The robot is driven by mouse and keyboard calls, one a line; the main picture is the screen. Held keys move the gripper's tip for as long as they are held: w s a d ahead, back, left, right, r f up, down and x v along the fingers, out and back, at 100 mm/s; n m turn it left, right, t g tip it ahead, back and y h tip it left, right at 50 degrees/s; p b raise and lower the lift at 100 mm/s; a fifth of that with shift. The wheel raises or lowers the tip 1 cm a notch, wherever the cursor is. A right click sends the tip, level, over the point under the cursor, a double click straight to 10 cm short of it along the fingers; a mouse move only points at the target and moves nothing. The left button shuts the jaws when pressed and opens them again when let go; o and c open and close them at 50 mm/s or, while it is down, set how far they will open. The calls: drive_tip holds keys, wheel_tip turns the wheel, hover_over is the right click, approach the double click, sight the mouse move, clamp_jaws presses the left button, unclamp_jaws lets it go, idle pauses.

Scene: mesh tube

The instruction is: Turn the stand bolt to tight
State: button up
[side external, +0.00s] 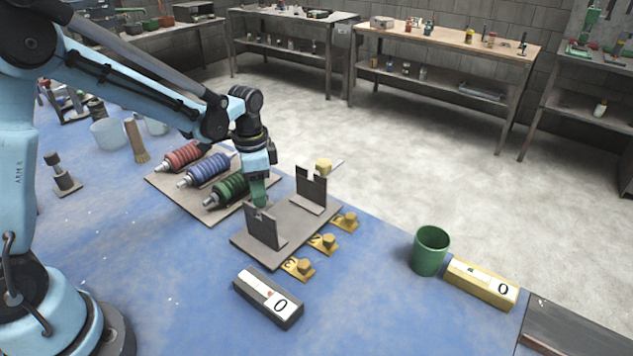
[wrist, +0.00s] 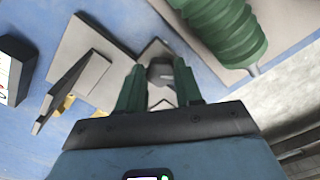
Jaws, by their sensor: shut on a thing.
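The stand has a grey base (side external: 288,238) with two dark upright plates, one nearer (side external: 264,232) and one farther (side external: 312,190). My gripper (side external: 259,202) points down at the top of the nearer plate's far side. In the wrist view its green fingers (wrist: 160,88) are closed around a small grey piece (wrist: 160,74), which appears to be the stand bolt. The fingers hide its sides, and I cannot tell how tight it sits. The stand base also shows in the wrist view (wrist: 92,42).
Red (side external: 183,156), blue (side external: 208,168) and green (side external: 228,190) ribbed rolls lie on a board just left of my gripper. Yellow numbered tags (side external: 322,243) lie along the stand's right side. A dark counter box (side external: 268,298), green cup (side external: 430,250) and yellow counter box (side external: 480,285) stand nearer.

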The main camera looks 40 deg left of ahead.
drive_tip(key=m, duration=0.4)
drive_tip(key=shift+w+m, duration=0.1)
drive_tip(key=shift+m, duration=1.7)
drive_tip(key=o, duration=1)
drive_tip(key=shift+o, duration=0.2)
wheel_tip(320, 180, up, 12)
